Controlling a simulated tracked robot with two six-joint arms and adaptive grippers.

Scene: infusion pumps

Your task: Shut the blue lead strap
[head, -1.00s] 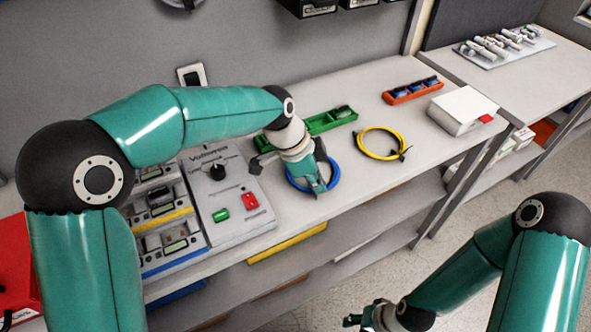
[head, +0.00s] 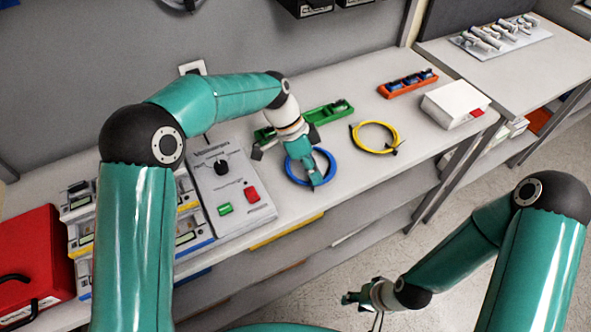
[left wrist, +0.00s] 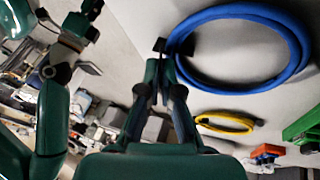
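The blue lead (head: 333,161) lies coiled in a ring on the bench, in front of the green tray. In the left wrist view the blue coil (left wrist: 245,88) fills the upper right, with a black strap piece (left wrist: 186,47) on its near side. My left gripper (head: 314,184) points down at the coil's front edge. In the left wrist view its fingertips (left wrist: 161,62) are close together beside the strap; whether anything is between them is unclear. My right gripper (head: 358,300) is low, in front of the bench, its fingers spread and empty.
A yellow coiled lead (head: 396,132) lies right of the blue one. The green tray (head: 328,118) is behind, an orange tray (head: 385,91) and white box (head: 455,103) farther right. A grey panel (head: 238,190) with switches stands left.

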